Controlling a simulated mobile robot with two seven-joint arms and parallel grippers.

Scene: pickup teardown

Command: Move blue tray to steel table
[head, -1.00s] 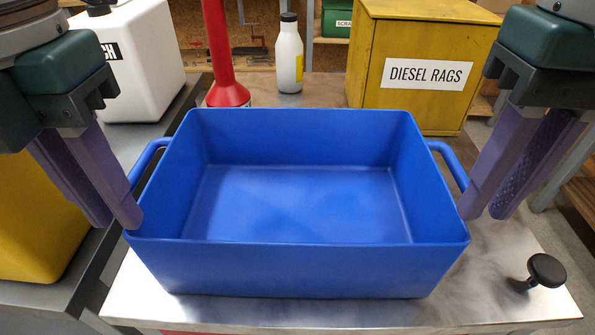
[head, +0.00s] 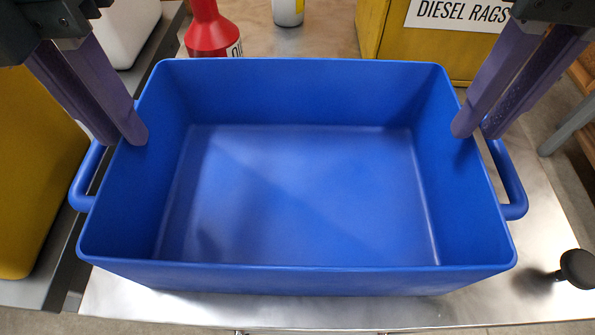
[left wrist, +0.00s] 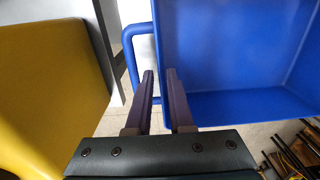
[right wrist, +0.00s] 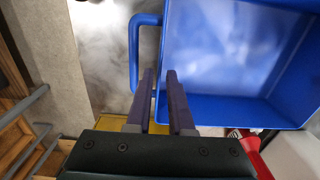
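The blue tray (head: 300,275) is empty and upright on a metal-topped surface, with a loop handle on each side. My left gripper (head: 118,140) is at the tray's left wall, one finger inside and one outside, near the left handle (head: 84,182). My right gripper (head: 475,130) is placed the same way at the right wall, near the right handle (head: 512,185). The left wrist view shows a gap between the left fingers (left wrist: 160,72), with the tray wall between them. The right wrist view shows a similar gap between the right fingers (right wrist: 160,72).
A red funnel-like object (head: 208,35) and a white bottle (head: 288,12) stand behind the tray. A yellow "DIESEL RAGS" box (head: 430,55) is at the back right. A yellow object (head: 30,190) is at the left. A black knob (head: 577,268) is at front right.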

